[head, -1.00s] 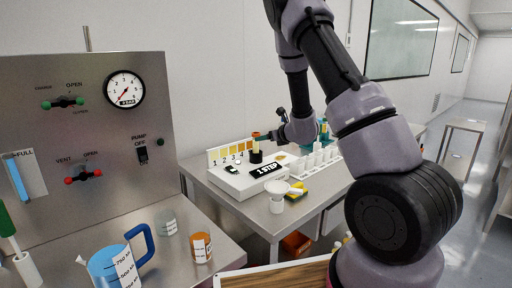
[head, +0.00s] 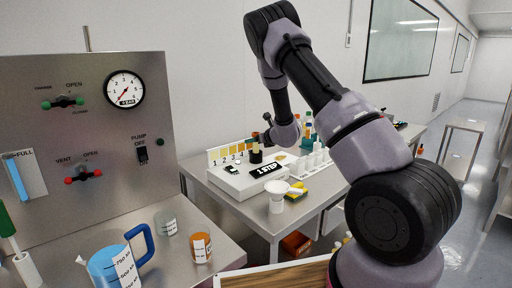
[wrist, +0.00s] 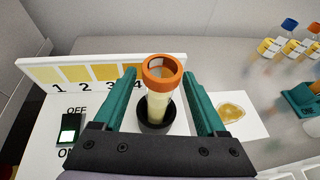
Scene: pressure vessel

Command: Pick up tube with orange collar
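The tube with orange collar (wrist: 160,98) stands upright in a black round holder (wrist: 155,116) in the wrist view. It holds pale yellow content, and its orange collar is at the top. My gripper (wrist: 159,75) is open, with one teal finger on each side of the tube and visible gaps between. In the head view the tube (head: 255,143) is small, above its black holder at the white tester's far side. My gripper is beside it there, mostly hidden by my wrist.
The white tester (head: 246,178) carries a numbered colour chart (wrist: 95,72) behind the holder.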

